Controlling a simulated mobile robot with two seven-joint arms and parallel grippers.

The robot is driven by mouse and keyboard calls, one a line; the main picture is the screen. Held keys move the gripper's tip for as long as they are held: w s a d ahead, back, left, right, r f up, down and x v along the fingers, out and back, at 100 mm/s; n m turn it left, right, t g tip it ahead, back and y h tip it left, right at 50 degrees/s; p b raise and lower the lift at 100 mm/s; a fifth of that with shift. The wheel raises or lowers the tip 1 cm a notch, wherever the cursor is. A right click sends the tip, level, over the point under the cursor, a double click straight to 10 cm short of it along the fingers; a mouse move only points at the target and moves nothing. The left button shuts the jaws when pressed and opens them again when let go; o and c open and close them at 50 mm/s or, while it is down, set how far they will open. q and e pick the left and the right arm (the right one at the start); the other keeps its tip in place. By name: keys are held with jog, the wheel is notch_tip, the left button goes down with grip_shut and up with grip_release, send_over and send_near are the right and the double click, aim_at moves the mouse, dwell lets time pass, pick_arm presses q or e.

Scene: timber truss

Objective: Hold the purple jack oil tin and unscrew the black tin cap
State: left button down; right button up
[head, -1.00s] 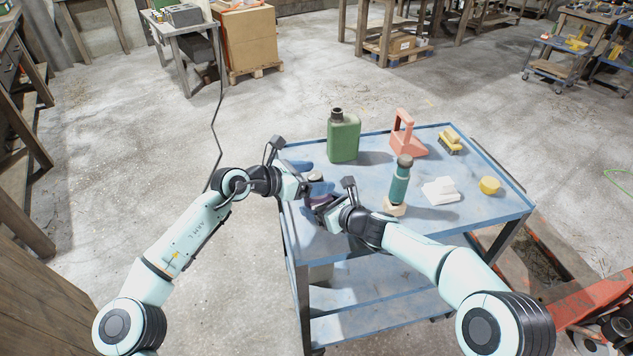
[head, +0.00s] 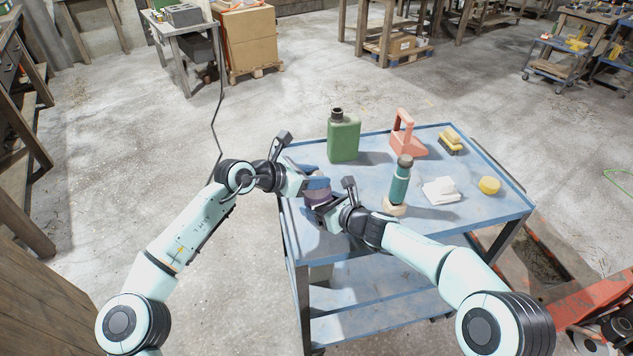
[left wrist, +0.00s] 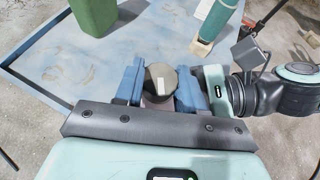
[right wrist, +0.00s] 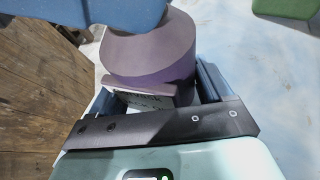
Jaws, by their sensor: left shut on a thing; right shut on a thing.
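The purple jack oil tin (right wrist: 160,62) stands at the near left of the blue cart, partly hidden by my grippers in the head view (head: 318,198). My right gripper (right wrist: 158,90) is shut on the tin's body from the near side. A label with dark writing shows between its fingers. The dark round cap (left wrist: 160,82) with a pale mark on top lies between the blue fingers of my left gripper (left wrist: 160,88), which is shut on it from above. In the head view my left gripper (head: 317,188) is just above my right gripper (head: 328,208). Whether the cap has lifted is hidden.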

pick_arm(q)
jog(key=n+t+y, duration=0.1)
jog(key=n, duration=0.1)
jog(key=n+t+y, duration=0.2)
jog(key=shift+s+d, duration=0.15)
jog(key=shift+d, duration=0.05)
pick_arm(e)
jog(key=shift+r, duration=0.1)
pick_arm(q)
jog(key=n+y, duration=0.2)
jog(key=n+t+y, duration=0.1)
jog(key=n+y, duration=0.1)
jog(key=shift+d+n+t+y, duration=0.15)
jog(key=shift+n+t+y, duration=0.15)
jog(key=c, duration=1.2)
grip_release()
jog(key=shift+n+y, duration=0.5)
jog(key=shift+y, duration=0.1)
jog(key=shift+a, duration=0.25)
grip_shut()
pick_arm(e)
jog(key=shift+a, duration=0.1)
pick_arm(q)
jog(key=shift+r, duration=0.3)
jog(key=shift+f, duration=0.2)
jog(key=o, duration=0.6)
grip_release()
jog(key=shift+d, duration=0.1)
